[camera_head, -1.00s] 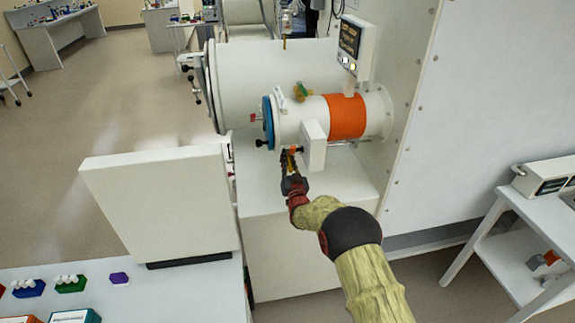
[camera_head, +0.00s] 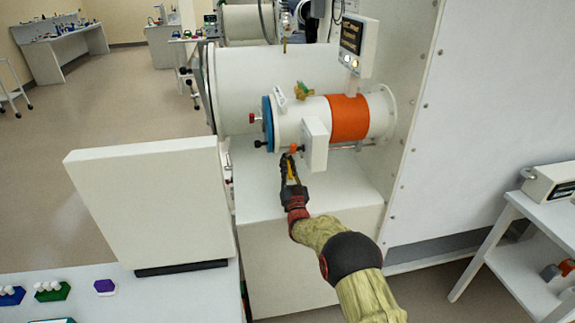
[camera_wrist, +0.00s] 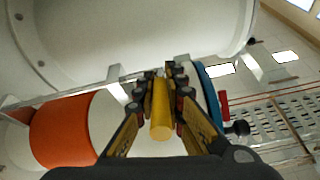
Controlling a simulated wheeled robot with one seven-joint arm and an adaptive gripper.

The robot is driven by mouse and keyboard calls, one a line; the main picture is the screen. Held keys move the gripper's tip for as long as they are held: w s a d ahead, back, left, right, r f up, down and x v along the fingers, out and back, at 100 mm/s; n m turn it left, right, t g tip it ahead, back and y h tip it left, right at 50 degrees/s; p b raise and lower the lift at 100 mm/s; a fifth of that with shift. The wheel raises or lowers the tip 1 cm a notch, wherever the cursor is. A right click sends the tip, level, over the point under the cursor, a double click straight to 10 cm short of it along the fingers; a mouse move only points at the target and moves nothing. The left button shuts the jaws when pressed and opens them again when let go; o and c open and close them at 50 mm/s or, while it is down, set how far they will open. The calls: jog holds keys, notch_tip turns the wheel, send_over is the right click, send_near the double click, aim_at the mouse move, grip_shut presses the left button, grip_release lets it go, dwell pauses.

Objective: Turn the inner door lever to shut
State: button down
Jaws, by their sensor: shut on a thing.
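The inner door lever is a yellow bar (camera_wrist: 161,108) in the wrist view, lying between my two fingers with its round end towards the camera. My gripper (camera_head: 289,160) is shut on this lever, just below the white box (camera_head: 315,145) on the side of the small antechamber tube. In the wrist view my gripper (camera_wrist: 160,85) has a finger on each side of the bar. A small orange-red piece (camera_head: 293,149) shows above my fingertips at the box. My fingers hide much of the lever's far end.
The small tube has an orange band (camera_head: 348,118) and a blue ring (camera_head: 268,123) at its left end. A display panel (camera_head: 357,45) stands above it. A large white cylinder (camera_head: 265,75) lies behind. A white panel (camera_head: 150,200) stands at left; a side table (camera_head: 525,265) is at right.

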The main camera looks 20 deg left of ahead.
jog(key=c, duration=1.8)
grip_release()
jog(key=shift+s+d+f, duration=0.15)
jog(key=shift+s, duration=0.25)
jog(key=s+d, duration=0.2)
jog(key=s, duration=0.1)
jog(key=s+d, duration=0.2)
jog(key=s, duration=0.2)
jog(key=s+d, duration=0.2)
jog(key=s, duration=0.1)
jog(key=shift+s+d+f, duration=0.1)
jog(key=shift+s+d, duration=0.1)
jog(key=shift+s, duration=0.05)
jog(key=shift+c, duration=0.2)
